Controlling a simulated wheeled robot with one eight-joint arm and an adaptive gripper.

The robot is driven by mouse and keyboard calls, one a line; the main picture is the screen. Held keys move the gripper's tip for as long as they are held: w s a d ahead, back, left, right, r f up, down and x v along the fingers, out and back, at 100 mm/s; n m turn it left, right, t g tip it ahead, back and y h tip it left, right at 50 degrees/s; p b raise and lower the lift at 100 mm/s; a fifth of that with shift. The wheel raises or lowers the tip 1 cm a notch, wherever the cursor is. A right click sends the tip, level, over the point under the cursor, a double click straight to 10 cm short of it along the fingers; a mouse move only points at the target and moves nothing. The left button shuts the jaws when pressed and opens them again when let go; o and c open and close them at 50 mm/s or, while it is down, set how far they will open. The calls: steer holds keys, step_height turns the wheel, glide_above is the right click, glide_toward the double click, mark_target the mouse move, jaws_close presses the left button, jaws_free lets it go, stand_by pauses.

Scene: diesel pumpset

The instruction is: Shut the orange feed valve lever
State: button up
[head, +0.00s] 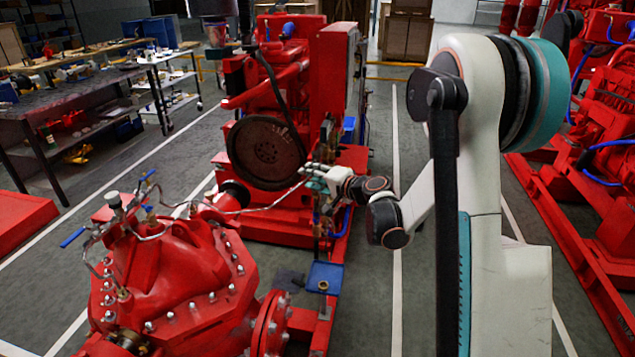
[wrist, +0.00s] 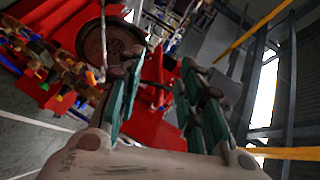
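My gripper (head: 312,174) reaches toward the red pumpset beside the large dark round disc (head: 265,152). In the wrist view, its two teal-padded fingers (wrist: 160,68) stand well apart with nothing held between them. A cluster of brass valves and fittings (wrist: 35,52) shows at the left of the wrist view, outside the fingers. In the head view, I cannot make out the orange lever. Its position, open or shut, cannot be told.
A red pump casing (head: 175,285) with thin pipes and blue handles stands in the foreground. A blue tray (head: 325,277) lies below my gripper. Another red engine (head: 600,110) stands at the right. Workbenches (head: 80,95) are at the left. Grey floor is clear between the machines.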

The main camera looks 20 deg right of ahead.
steer(key=w+d+f+m+t+h+b, duration=0.25)
steer(key=d+f+m, duration=0.25)
steer(key=d+f, duration=0.7)
steer(key=shift+t+y, duration=0.35)
steer(key=shift+t, duration=0.1)
steer(key=w+a+b, duration=0.1)
steer(key=w, duration=0.3)
steer(key=w+a+b, duration=0.1)
steer(key=w, duration=0.3)
steer(key=w+a+b, duration=0.1)
steer(key=w, duration=0.4)
steer(key=shift+a+f, duration=0.25)
jaws_close()
